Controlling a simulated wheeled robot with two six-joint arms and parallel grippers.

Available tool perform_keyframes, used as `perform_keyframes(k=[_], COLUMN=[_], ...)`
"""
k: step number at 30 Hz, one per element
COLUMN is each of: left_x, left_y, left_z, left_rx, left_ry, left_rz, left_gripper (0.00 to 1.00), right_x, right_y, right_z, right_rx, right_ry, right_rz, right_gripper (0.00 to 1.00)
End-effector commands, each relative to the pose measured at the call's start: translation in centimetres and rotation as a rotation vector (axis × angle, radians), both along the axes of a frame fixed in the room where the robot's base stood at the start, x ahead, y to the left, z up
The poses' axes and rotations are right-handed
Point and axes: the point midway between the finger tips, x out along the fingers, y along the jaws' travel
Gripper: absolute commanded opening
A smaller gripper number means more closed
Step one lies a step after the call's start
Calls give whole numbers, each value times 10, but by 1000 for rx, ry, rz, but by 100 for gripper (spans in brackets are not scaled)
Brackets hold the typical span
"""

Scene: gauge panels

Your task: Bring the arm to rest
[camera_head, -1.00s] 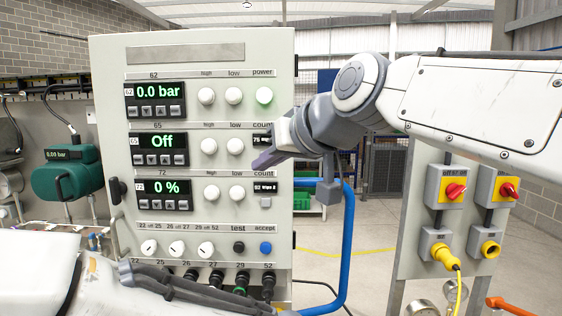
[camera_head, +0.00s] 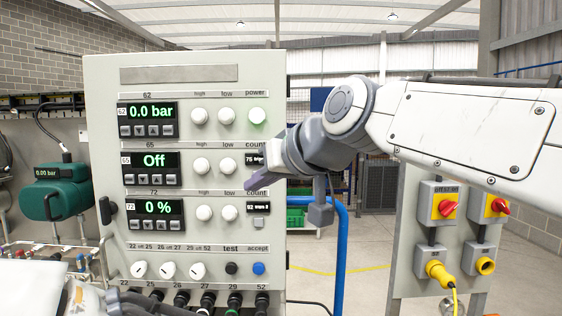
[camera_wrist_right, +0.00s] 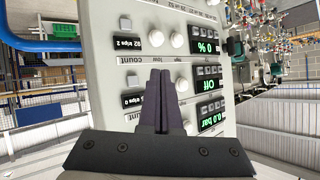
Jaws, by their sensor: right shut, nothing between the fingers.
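My right gripper (camera_head: 256,181) is shut and empty. Its fingertips are in front of the right side of the grey gauge panel (camera_head: 180,75), near the "count" labels; I cannot tell whether they touch it. In the right wrist view the two dark fingers (camera_wrist_right: 160,78) lie together with nothing between them, and the panel (camera_wrist_right: 150,50) appears upside down behind them. The panel's displays read 0.0 bar (camera_head: 148,110), Off (camera_head: 152,160) and 0 % (camera_head: 156,207). Part of my left gripper (camera_head: 135,303) shows at the bottom edge; its jaws are unclear.
A green gauge unit (camera_head: 53,198) reading 0.00 bar stands left of the panel. A blue pipe (camera_head: 341,250) runs beside the panel's right edge. Right of it stands a board with red-and-yellow switches (camera_head: 445,206) and a yellow plug (camera_head: 440,274). Open floor lies between.

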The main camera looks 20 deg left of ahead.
Motion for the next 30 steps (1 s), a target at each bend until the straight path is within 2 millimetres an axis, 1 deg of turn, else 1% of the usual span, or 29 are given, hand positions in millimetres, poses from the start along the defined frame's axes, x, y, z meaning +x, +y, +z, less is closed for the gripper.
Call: perform_keyframes(k=[9, 11, 13, 14, 17, 18, 19, 20, 21, 22, 23, 24, 25, 27, 30], left_x=[0, 0, 0, 0, 0, 0, 0, 0, 0, 0, 0, 0, 0, 0, 0], left_y=[0, 0, 0, 0, 0, 0, 0, 0, 0, 0, 0, 0, 0, 0, 0], left_z=[0, 0, 0, 0, 0, 0, 0, 0, 0, 0, 0, 0, 0, 0, 0], left_rx=[0, 0, 0, 0, 0, 0, 0, 0, 0, 0, 0, 0, 0, 0, 0], left_ry=[0, 0, 0, 0, 0, 0, 0, 0, 0, 0, 0, 0, 0, 0, 0], left_rz=[5, 5, 5, 4, 4, 4, 4, 4, 4, 4, 4, 4, 4, 4, 4], left_gripper=[66, 66, 66, 66, 66, 66, 66, 66, 66, 66, 66, 66, 66, 66, 66], right_x=[0, 4, 14, 20, 41, 49, 53, 57, 59, 60, 60, 58, 55, 44, 24], right_y=[0, -4, -15, -22, -58, -77, -91, -106, -127, -142, -158, -179, -195, -230, -266], right_z=[0, -8, -25, -35, -84, -108, -125, -143, -166, -183, -200, -223, -239, -274, -311], right_rx=[0, -11, -34, -48, -114, -146, -169, -192, -223, -244, -266, -294, -315, -358, -403], right_ry=[0, 9, 28, 41, 97, 127, 149, 172, 204, 227, 252, 287, 313, 372, 442], right_rz=[0, -13, -45, -65, -153, -194, -225, -256, -296, -324, -353, -391, -418, -474, -533], right_gripper=[0, 0, 0, 0, 0, 0, 0, 0, 0, 0, 0, 0, 0, 0, 0])
